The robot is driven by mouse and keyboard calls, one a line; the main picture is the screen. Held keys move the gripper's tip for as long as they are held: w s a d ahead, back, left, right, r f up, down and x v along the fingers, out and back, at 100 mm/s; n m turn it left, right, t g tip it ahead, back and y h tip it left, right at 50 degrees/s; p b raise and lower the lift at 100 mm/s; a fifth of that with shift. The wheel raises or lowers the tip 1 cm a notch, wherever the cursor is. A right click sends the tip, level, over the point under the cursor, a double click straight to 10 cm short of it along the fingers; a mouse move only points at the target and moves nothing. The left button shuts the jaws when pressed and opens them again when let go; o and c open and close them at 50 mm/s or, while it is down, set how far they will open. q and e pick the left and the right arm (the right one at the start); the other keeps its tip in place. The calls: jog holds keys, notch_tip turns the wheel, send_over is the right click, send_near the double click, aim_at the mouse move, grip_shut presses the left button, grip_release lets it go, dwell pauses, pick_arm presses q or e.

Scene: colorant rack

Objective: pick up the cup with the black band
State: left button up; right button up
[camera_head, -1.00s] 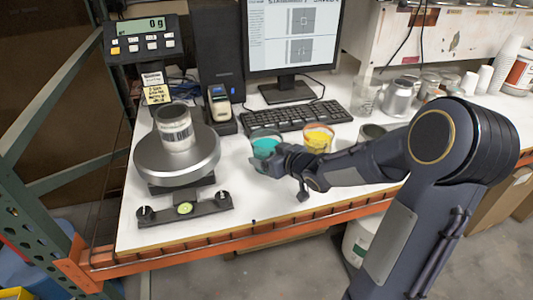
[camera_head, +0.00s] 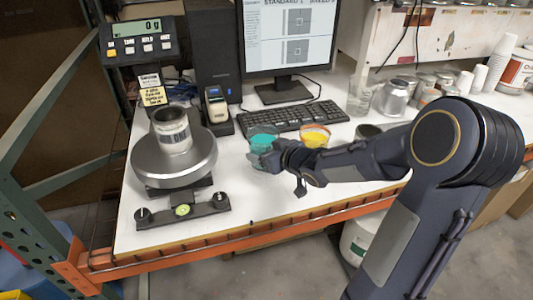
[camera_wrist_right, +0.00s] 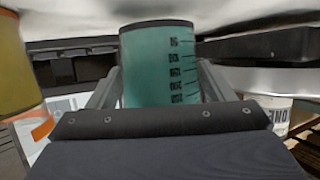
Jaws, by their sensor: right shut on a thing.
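The gripper hides the cup's lower part in the head view. I cannot tell whether its base touches the table. My left gripper is not in view.
A cup with yellow contents (camera_head: 315,136) stands close to the right. A round scale (camera_head: 150,160) bearing a labelled can (camera_head: 172,135) is to the left. The keyboard (camera_head: 295,116) is behind. Metal cans (camera_head: 393,97) and a clear beaker (camera_head: 359,100) stand at the back right.

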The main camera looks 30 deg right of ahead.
jog(key=shift+r, duration=0.75)
jog(key=shift+s+a+r, duration=0.15)
jog(key=shift+r, duration=0.15)
jog(key=s+a+r+p, duration=0.2)
jog(key=s+a+r, duration=0.6)
jog(key=s+r, duration=0.1)
jog(key=shift+s, duration=0.85)
